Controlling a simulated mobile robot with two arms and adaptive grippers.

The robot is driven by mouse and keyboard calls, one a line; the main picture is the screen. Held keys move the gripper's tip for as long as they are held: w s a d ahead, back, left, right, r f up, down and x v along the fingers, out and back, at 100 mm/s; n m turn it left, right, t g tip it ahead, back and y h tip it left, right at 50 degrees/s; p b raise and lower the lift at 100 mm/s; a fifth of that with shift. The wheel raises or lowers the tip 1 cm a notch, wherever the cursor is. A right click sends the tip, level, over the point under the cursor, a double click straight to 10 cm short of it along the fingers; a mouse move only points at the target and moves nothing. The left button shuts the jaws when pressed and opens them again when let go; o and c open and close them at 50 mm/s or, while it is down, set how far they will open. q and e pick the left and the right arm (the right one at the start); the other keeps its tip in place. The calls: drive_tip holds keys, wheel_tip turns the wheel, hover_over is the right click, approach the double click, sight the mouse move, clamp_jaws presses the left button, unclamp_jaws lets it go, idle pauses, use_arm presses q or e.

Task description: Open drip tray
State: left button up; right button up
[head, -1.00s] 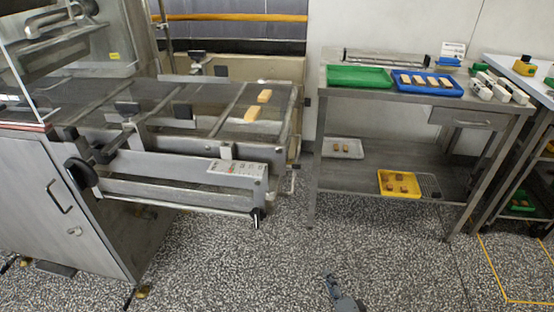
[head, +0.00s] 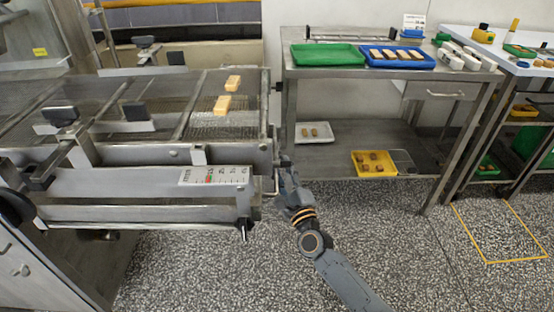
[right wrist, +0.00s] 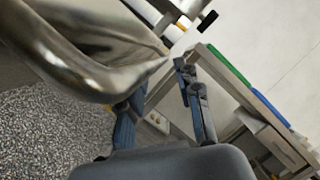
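The enrober's mesh belt (head: 235,110) carries two tan bars, and a metal side rail with a scale plate (head: 216,176) runs below its near side. A thin metal handle (head: 275,181) is at the machine's right end, below the belt; I take it for the drip tray's, but the tray itself is hidden. My right gripper (head: 286,168) is right beside this handle. In the right wrist view a large curved metal tube (right wrist: 75,65) crosses close to my right gripper (right wrist: 165,105). The fingers are apart; I cannot tell whether the tube lies between them. My left gripper is out of view.
A steel table (head: 385,80) stands to the right, with a green tray (head: 328,55) and a blue tray (head: 398,58) on top. Its lower shelf holds a yellow tray (head: 373,163) and a white tray (head: 314,132). Speckled floor (head: 420,260) is clear in front.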

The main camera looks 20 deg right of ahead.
drive_tip(key=shift+x, duration=1.85)
clamp_jaws()
